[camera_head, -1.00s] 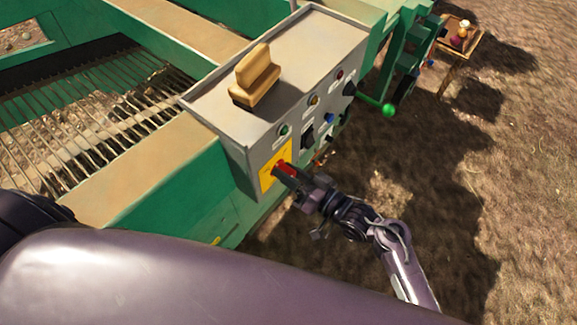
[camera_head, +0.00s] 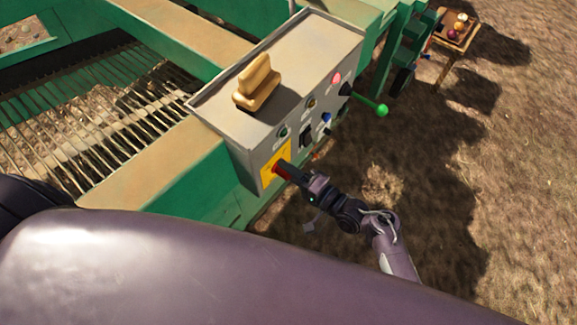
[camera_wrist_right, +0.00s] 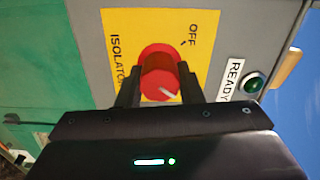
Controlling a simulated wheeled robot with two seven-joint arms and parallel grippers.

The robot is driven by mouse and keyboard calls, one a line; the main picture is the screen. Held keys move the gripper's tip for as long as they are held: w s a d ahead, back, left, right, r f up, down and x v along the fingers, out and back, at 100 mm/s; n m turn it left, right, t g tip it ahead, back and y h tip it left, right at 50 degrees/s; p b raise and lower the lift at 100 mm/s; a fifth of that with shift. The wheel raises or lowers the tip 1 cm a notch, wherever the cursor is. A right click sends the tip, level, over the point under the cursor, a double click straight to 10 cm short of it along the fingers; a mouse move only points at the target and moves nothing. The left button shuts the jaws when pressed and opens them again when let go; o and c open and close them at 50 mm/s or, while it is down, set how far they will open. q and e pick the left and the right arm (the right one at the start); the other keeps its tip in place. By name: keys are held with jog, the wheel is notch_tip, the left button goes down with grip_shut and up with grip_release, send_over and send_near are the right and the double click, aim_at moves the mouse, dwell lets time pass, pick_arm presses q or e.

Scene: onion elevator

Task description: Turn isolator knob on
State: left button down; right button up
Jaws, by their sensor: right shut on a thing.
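The red isolator knob (camera_wrist_right: 158,75) sits on a yellow plate (camera_wrist_right: 190,25) lettered "ISOLATOR" and "OFF" in the right wrist view. A pale pointer mark on the knob's face is turned away from the "OFF" label. My right gripper (camera_wrist_right: 158,92) is shut on the knob, one finger on each side. In the head view the right gripper (camera_head: 282,168) reaches the yellow plate (camera_head: 268,175) at the lower near corner of the grey control box, and mostly hides the knob. My left gripper is not in view.
The grey control box (camera_head: 240,125) carries buttons, a black switch (camera_head: 306,134) and a green-balled lever (camera_head: 382,110). A tan brush-like object (camera_head: 258,82) lies on top. A red lamp (camera_head: 337,78) looks bright. A small table (camera_head: 443,42) with onions stands at far right.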

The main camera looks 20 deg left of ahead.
jog(key=shift+m, duration=0.6)
jog(key=o, duration=1)
jog(key=shift+c, duration=0.2)
jog(key=v, duration=0.8)
jog(key=shift+b, duration=0.35)
jog(key=shift+a, duration=0.1)
